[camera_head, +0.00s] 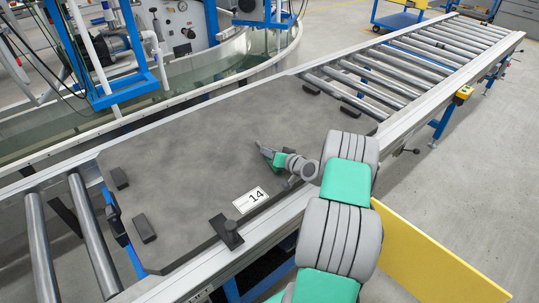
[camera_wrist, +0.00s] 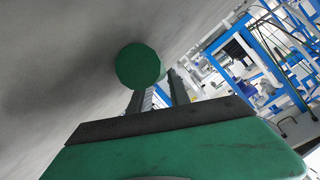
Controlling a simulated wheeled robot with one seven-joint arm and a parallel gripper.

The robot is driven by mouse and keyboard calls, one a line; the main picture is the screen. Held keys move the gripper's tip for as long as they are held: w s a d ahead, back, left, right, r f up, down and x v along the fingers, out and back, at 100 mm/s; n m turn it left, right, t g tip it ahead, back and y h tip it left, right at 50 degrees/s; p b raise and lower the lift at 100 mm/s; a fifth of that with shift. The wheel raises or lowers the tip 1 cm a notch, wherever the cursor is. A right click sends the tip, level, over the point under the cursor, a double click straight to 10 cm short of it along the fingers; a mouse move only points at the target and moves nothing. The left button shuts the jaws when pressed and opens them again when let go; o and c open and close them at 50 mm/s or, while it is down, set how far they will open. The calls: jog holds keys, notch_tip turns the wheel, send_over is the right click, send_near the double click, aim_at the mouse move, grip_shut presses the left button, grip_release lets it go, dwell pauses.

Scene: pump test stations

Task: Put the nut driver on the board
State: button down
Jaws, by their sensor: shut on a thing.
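The board is a dark grey plate (camera_head: 190,150) with clipped corners, lying on the roller conveyor and marked with a white "14" label (camera_head: 251,199). My gripper (camera_head: 266,152) is low over the right part of the board, reaching in from the right front. In the wrist view, the nut driver shows as a round green handle end (camera_wrist: 138,66) at the fingers of my gripper (camera_wrist: 164,84), which is shut on it. The rest of the nut driver is hidden. A grey surface fills the wrist view's upper left, close behind the handle; I cannot tell whether they touch.
Black blocks stand at the board's left (camera_head: 120,178) and far right edges, and a black clamp (camera_head: 226,232) at its front edge. Bare rollers (camera_head: 400,70) lie beyond. A curved tank (camera_head: 215,75) runs behind. The board's middle is clear.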

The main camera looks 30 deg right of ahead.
aim_at(277, 171)
jog(key=shift+s+f, duration=0.1)
jog(key=shift+f, duration=0.15)
jog(key=c, duration=1.7)
grip_release()
jog(key=shift+f, duration=0.15)
jog(key=o, duration=0.5)
jog(key=shift+s, duration=0.1)
jog(key=shift+c, duration=0.2)
jog(key=shift+o, duration=0.2)
jog(key=v, duration=0.7)
jog(key=shift+d+r+p, duration=0.25)
jog(key=shift+r+p, duration=0.05)
jog(key=shift+s+r, duration=0.1)
jog(key=shift+s, duration=0.05)
jog(key=shift+a+r, duration=0.1)
